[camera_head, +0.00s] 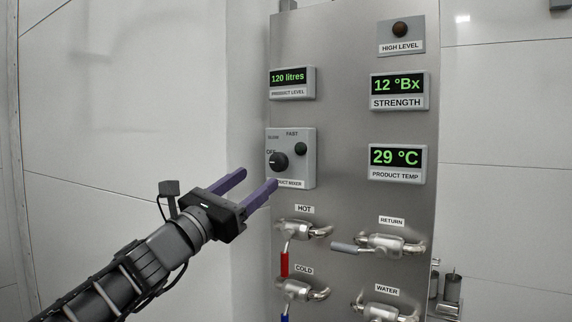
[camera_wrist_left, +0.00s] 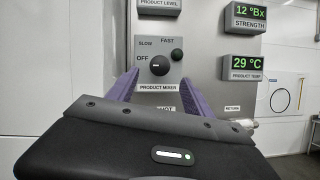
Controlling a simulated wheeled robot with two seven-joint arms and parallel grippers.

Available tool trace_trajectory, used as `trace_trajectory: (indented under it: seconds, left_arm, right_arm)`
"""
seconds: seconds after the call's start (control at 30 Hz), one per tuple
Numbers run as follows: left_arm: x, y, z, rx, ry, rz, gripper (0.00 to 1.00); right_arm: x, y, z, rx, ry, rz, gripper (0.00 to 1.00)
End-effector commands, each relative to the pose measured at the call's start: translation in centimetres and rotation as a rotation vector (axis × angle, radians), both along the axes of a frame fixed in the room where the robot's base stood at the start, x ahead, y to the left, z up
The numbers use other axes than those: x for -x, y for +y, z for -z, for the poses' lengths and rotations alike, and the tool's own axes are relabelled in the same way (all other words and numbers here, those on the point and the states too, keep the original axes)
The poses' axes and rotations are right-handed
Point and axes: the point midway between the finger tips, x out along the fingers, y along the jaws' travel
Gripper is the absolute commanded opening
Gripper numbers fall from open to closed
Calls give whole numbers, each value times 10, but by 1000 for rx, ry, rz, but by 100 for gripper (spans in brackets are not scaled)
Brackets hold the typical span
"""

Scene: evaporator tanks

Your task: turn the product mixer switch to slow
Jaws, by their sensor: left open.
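The product mixer panel (camera_head: 307,170) is a grey box on the steel board, labelled OFF, SLOW and FAST. Its black round knob (camera_head: 278,161) has a light mark that appears to be on its left side, near OFF. The knob also shows in the left wrist view (camera_wrist_left: 159,66), beyond and between the fingers. My left gripper (camera_head: 259,177) is open and empty, with its purple fingers pointing at the panel from the lower left, apart from the knob. In the head view a finger covers part of the PRODUCT MIXER label. My right gripper is not in view.
A small dark green round part (camera_head: 300,149) sits right of the knob. The product level display (camera_head: 292,83) is above. The hot valve (camera_head: 303,230) and cold valve (camera_head: 303,290) stick out below. Free space lies left of the board, before the white wall.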

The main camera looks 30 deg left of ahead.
Motion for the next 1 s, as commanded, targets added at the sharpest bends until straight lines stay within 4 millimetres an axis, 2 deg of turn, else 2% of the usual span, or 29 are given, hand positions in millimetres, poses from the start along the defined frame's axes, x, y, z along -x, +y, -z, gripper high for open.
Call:
trace_trajectory:
  seconds: [0.37, 0.47, 0.8, 1.0]
  left_arm:
    - [-6, 0, -2, -1, 2, 0, 59]
    - [-14, -1, -7, -2, 1, 1, 59]
    - [-61, -4, -26, -2, 3, 1, 59]
    - [-73, -5, -29, 0, 1, 1, 59]
  right_arm:
    - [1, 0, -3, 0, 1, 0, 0]
    - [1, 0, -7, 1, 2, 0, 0]
    - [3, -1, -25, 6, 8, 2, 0]
    - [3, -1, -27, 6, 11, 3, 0]
